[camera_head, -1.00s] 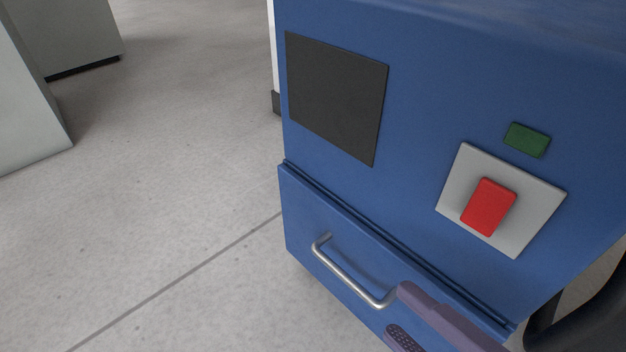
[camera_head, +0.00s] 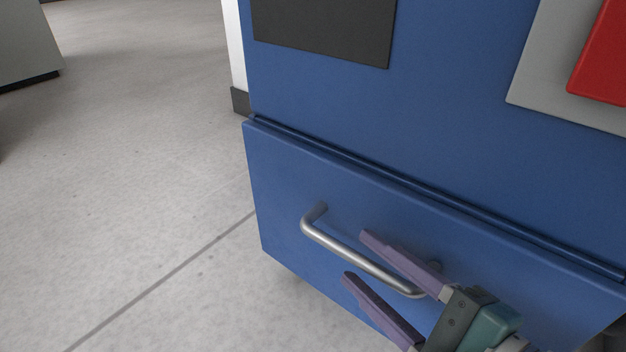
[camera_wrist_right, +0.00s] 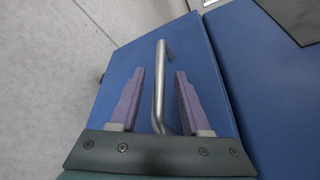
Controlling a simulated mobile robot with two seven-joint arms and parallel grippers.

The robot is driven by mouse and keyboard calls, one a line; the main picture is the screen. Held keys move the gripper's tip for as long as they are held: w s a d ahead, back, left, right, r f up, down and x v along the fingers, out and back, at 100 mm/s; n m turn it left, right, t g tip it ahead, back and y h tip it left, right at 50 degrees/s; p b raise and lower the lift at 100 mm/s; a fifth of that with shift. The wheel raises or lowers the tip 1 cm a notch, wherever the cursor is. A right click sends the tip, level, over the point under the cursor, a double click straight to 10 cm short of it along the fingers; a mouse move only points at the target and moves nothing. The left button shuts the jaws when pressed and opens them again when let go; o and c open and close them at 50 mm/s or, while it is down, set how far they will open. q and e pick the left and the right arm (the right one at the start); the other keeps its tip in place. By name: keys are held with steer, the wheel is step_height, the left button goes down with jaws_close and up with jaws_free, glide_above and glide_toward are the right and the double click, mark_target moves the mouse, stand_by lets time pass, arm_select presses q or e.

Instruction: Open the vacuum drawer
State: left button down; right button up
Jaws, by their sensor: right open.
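The blue vacuum drawer (camera_head: 285,190) is at the bottom of the blue cabinet, with a narrow gap along its top edge. Its silver bar handle (camera_head: 345,253) runs across the front. My right gripper (camera_head: 356,259) is open, with one purple finger above the handle bar and one below it. In the right wrist view, the handle (camera_wrist_right: 159,85) lies between the two spread fingers of the gripper (camera_wrist_right: 158,75), and neither finger clearly touches it. My left gripper is not in view.
Above the drawer, the cabinet front (camera_head: 440,100) carries a dark panel (camera_head: 325,28) and a red switch (camera_head: 603,60) on a grey plate (camera_head: 540,75). Open grey floor (camera_head: 140,170) lies to the left. A pale block (camera_head: 25,45) stands at the far left.

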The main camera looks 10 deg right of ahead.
steer(key=shift+x, duration=1.1)
steer(key=shift+s, duration=0.1)
steer(key=shift+c, duration=0.3)
jaws_close()
